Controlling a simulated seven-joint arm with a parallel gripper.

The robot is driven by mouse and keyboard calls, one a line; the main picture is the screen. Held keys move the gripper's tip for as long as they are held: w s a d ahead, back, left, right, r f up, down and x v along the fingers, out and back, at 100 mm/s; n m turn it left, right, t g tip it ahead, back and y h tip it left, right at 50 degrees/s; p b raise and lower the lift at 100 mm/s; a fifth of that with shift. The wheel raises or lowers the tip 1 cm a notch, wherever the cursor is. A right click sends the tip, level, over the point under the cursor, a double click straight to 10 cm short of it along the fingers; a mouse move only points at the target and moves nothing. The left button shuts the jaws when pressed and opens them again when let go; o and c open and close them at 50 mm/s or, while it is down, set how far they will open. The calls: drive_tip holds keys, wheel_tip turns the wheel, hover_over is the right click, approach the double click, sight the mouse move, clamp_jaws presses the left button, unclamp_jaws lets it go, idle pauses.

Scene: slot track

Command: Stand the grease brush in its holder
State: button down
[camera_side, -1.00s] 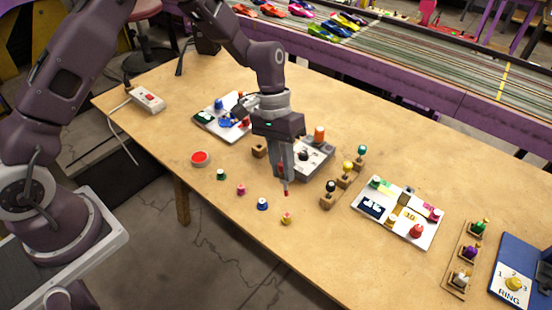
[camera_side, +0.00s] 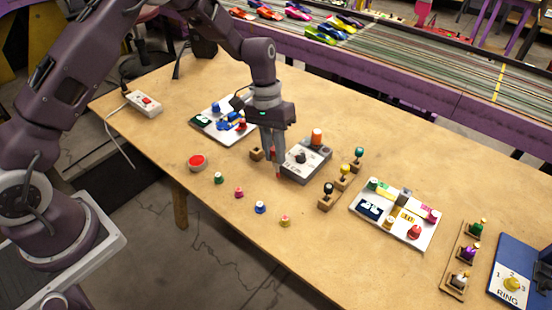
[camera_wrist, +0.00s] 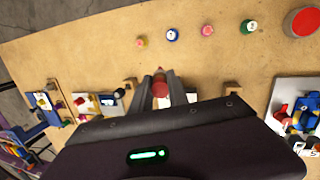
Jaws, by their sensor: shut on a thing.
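My gripper (camera_side: 273,155) points down over the middle of the table and is shut on the grease brush. The red tip of the brush (camera_side: 278,175) sticks out below the fingers in the side view. In the wrist view the red brush (camera_wrist: 160,88) shows between the two fingers. A small wooden block (camera_side: 257,154), which looks like the holder, stands just left of the fingers in the side view. It seems to be the block (camera_wrist: 231,88) right of the fingers in the wrist view. The fingers partly hide the area beside it.
A grey box with an orange knob (camera_side: 317,137) stands close behind and right of my gripper. Wooden stands with coloured knobs (camera_side: 328,195) are further right. Small coloured pegs (camera_side: 260,207) line the front, near a red dish (camera_side: 197,162). A white board (camera_side: 210,122) lies behind left.

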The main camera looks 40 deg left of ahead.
drive_tip(key=w+a+f+y, duration=0.1)
drive_tip(key=w+a, duration=0.1)
drive_tip(key=a, duration=0.2)
drive_tip(key=w+a+f+n, duration=0.1)
drive_tip(key=w+a+f, duration=0.1)
drive_tip(key=a, duration=0.3)
drive_tip(key=w+a+f+t+y, duration=0.1)
drive_tip(key=w+a, duration=0.2)
drive_tip(key=a, duration=0.1)
drive_tip(key=shift+w+a+f+n+y, duration=0.25)
drive_tip(key=shift+a+n+y, duration=0.05)
drive_tip(key=shift+n, duration=0.1)
drive_tip(key=shift+f, duration=0.55)
drive_tip(key=shift+f, duration=0.9)
drive_tip(key=shift+f, duration=0.25)
drive_tip(key=shift+f, duration=0.45)
drive_tip(key=c, duration=1.2)
unclamp_jaws()
drive_tip(key=shift+r, duration=0.15)
